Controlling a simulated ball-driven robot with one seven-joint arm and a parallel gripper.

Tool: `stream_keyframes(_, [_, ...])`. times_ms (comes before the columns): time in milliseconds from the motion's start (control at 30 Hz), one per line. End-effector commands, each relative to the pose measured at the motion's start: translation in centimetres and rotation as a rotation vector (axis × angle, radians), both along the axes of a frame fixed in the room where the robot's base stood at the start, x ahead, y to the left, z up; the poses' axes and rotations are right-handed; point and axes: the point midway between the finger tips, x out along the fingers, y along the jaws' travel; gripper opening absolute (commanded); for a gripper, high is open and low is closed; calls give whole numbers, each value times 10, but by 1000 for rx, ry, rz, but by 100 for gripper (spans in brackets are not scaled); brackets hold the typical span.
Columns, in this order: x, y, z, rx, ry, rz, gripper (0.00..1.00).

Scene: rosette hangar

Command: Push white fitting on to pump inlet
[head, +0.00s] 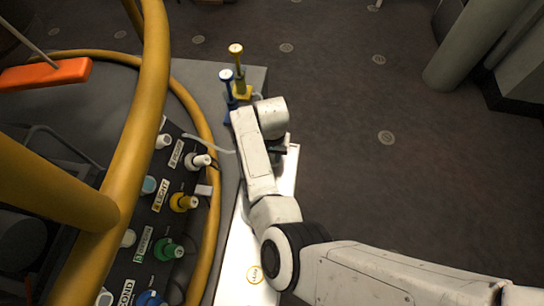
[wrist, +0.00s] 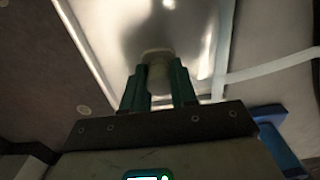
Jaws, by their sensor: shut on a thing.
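My gripper (wrist: 158,85) has green fingers, and they are shut on a pale, whitish round piece that looks like the white fitting (wrist: 157,58). It sits between the fingertips in front of a shiny metal surface (wrist: 190,25). In the head view my arm hides most of the gripper and the held piece. The gripper is over the far part of a bright white bench strip (head: 240,262). I cannot make out the pump inlet or tell whether the fitting touches anything.
A dark panel (head: 176,225) at left carries white, yellow, green and blue connectors with labels. A thick yellow tube frame (head: 150,100) rises beside it. Blue (head: 227,90) and yellow (head: 238,70) upright pieces stand beyond my wrist. A thin pale hose (head: 210,142) runs towards my gripper. Open floor lies right.

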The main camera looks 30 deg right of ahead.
Motion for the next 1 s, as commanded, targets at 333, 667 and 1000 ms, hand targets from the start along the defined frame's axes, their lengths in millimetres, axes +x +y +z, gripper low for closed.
stream_keyframes(333, [0, 0, 0, 0, 0, 0, 0])
stream_keyframes(667, [0, 0, 11, 0, 0, 0, 0])
stream_keyframes(1000, [0, 0, 22, 0, 0, 0, 0])
